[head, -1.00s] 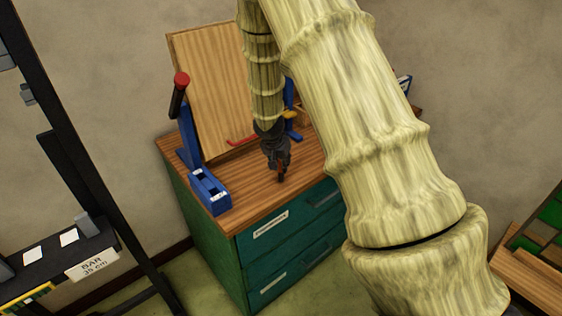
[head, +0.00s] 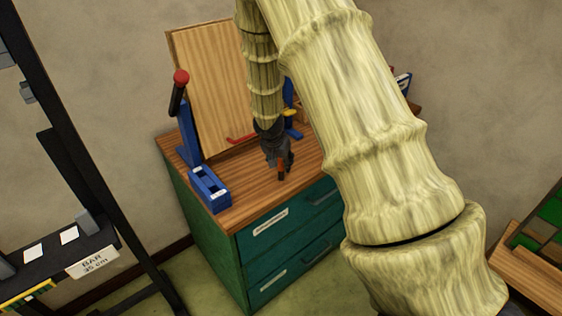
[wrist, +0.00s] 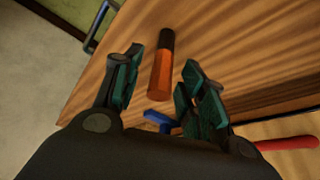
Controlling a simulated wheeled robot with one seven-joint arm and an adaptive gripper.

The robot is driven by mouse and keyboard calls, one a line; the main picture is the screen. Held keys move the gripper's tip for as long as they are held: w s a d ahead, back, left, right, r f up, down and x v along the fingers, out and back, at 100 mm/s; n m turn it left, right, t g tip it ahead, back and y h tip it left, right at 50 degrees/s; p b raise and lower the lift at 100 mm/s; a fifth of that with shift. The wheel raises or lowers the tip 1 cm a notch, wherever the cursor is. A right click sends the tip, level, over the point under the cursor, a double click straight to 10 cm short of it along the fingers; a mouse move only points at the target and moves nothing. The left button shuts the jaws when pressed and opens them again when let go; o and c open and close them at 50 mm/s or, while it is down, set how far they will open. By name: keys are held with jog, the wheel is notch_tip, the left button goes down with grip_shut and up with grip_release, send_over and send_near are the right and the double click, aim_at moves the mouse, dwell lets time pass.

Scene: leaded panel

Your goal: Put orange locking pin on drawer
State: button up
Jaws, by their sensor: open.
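The orange locking pin (wrist: 161,76), orange with a dark end, shows in the wrist view between the two spread fingers of my gripper (wrist: 162,62), with gaps on both sides. In the head view the pin (head: 281,172) is at the wooden top of the green drawer cabinet (head: 250,201), near its front edge. My gripper (head: 277,157) is just above and behind it, open. Whether the pin's underside touches the wood fully is hard to tell. The upper drawer (head: 290,222) is closed.
A blue clamp-like stand (head: 210,188) with a red-knobbed lever (head: 181,78) stands at the cabinet top's left. An upright wooden panel (head: 210,85) is behind my gripper. A red handle (head: 240,139) lies near the panel's foot. A black rack (head: 75,250) stands at left.

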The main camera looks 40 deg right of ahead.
jog(key=b+v, duration=0.2)
jog(key=v, duration=1)
